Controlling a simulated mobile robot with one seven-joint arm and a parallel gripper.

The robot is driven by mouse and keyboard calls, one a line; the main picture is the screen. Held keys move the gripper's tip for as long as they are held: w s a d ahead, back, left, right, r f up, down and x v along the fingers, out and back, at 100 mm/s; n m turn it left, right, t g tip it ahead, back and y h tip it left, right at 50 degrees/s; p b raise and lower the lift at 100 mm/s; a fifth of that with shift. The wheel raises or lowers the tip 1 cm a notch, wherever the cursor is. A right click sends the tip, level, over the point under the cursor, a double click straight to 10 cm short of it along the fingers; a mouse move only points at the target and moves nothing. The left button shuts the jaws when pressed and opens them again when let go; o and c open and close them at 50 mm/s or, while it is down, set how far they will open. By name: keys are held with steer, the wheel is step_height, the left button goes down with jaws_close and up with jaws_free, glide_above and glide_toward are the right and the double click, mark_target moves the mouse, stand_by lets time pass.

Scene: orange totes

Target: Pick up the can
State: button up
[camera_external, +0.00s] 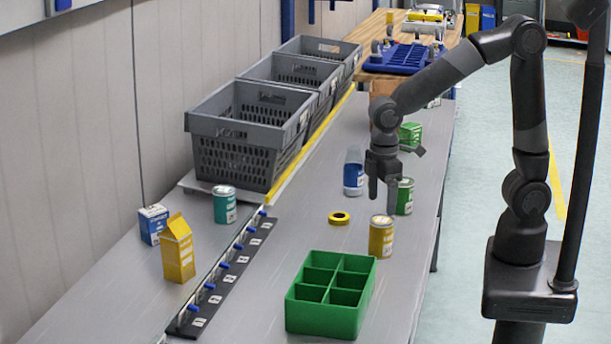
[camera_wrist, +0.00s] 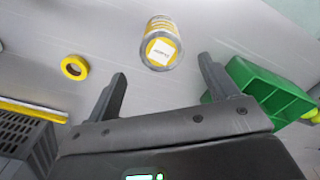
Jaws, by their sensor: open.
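My gripper (camera_external: 381,198) is open and points down over the table, in front of the green can and a little behind the yellow can. A yellow can (camera_external: 381,237) with a silver rim stands on the grey table. In the wrist view the yellow can (camera_wrist: 160,45) shows beyond and between my open fingertips (camera_wrist: 162,70), with nothing between the fingers. A green can (camera_external: 405,196) stands just right of my gripper, partly hidden by it. A teal can (camera_external: 224,205) stands further left, near the grey crates.
A green divided box (camera_external: 330,318) is at the front; it also shows in the wrist view (camera_wrist: 262,88). A yellow tape roll (camera_external: 339,218) lies left of the yellow can. A blue-white bottle (camera_external: 353,175), yellow carton (camera_external: 178,252) and grey crates (camera_external: 240,155) stand around.

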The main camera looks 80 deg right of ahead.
mark_target(381, 236)
step_height(381, 236, down, 11)
steer(key=shift+s+a+r, duration=0.1)
stand_by(0.5)
steer(key=c, duration=1.3)
